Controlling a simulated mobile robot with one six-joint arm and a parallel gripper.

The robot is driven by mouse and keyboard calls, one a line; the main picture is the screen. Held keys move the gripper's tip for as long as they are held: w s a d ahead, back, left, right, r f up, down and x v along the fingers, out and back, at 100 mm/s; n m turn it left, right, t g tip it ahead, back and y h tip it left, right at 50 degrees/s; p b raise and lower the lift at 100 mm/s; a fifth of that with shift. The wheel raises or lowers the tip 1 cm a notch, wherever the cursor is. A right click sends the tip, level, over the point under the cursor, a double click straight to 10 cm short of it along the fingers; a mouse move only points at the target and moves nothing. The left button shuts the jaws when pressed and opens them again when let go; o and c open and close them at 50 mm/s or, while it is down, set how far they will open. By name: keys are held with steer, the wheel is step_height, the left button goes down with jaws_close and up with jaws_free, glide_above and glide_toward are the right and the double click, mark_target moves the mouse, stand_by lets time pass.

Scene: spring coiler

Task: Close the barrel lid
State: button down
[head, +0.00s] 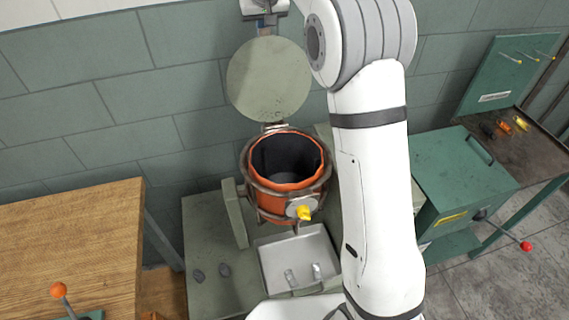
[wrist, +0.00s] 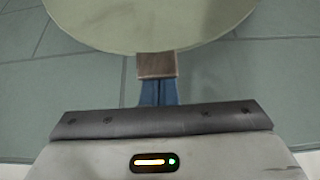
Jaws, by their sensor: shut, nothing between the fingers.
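The barrel (head: 287,195) is orange with a dark, open inside and stands left of my arm in the head view. Its round grey-green lid (head: 268,80) stands upright, hinged at the barrel's back rim. My gripper (head: 264,27) is at the top edge of the lid, mostly cut off by the frame. In the wrist view the lid (wrist: 150,22) fills the top, and my gripper (wrist: 157,75) is shut and empty, its fingertips close to the lid's edge. I cannot tell whether they touch it.
A metal tray (head: 300,258) with small parts lies in front of the barrel. A wooden table (head: 70,235) stands at left. A green box (head: 460,175) with a red-knobbed lever and a bench with tools are at right. A tiled wall (head: 110,100) is close behind the lid.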

mark_target(266, 49)
steer(key=shift+f, duration=0.15)
steer(key=shift+f+b, duration=1.1)
steer(key=shift+f, duration=0.5)
steer(key=shift+s, duration=0.1)
steer(key=shift+s+d+r+b, duration=0.15)
steer(key=shift+s+b, duration=0.15)
steer(key=shift+s, duration=0.2)
steer(key=shift+s+d+r+b, duration=0.15)
steer(key=shift+s+b, duration=0.15)
steer(key=shift+s, duration=0.2)
steer(key=shift+s+d+r+b, duration=0.2)
steer(key=shift+s+b, duration=0.25)
steer(key=shift+s, duration=0.35)
steer(key=shift+s+d+r+b, duration=0.15)
steer(key=shift+s+b, duration=0.3)
steer(key=shift+s, duration=0.3)
steer(key=shift+s+d+r, duration=0.1)
steer(key=shift+s+r, duration=0.25)
steer(key=shift+s, duration=0.45)
